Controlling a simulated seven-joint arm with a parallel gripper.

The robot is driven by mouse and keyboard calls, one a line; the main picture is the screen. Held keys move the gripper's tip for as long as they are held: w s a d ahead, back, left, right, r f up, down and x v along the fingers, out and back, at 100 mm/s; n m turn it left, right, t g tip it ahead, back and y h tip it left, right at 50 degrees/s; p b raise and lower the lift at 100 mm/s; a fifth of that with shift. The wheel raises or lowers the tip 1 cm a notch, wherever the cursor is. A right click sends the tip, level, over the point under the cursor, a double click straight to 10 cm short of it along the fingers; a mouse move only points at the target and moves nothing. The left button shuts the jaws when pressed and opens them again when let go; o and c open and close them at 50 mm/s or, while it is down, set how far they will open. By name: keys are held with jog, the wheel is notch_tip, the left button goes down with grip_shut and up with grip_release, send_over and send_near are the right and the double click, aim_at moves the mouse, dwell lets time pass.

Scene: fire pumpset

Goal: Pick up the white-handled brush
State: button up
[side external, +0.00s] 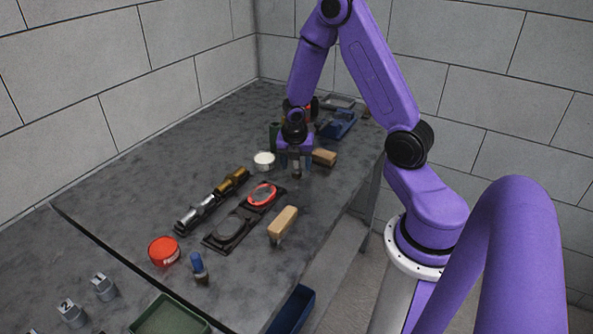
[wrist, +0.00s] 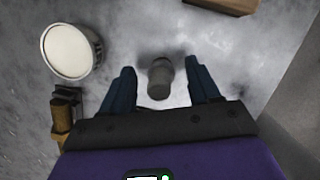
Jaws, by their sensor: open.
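My gripper (side external: 295,165) is open and points down over the middle of the bench. In the wrist view its two dark fingers (wrist: 161,90) stand on either side of a small grey, upright, round-topped piece (wrist: 160,80), apart from it. The same piece shows just below the fingers in the side view (side external: 296,173). It may be the white-handled brush, but its handle looks grey here and I cannot see bristles. A blue-handled brush (side external: 197,266) stands upright near the bench's front.
A white-topped round tin (side external: 264,161) is close left of my gripper, also in the wrist view (wrist: 70,50). A wooden block (side external: 324,157) is to the right. A brass-and-steel fitting (side external: 208,204), black plates (side external: 235,225), a red tin (side external: 164,251) and another wooden-topped piece (side external: 284,221) lie nearer.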

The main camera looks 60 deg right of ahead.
jog(key=shift+d+f, duration=0.1)
jog(key=shift+f, duration=0.3)
grip_shut()
jog(key=shift+r, duration=0.2)
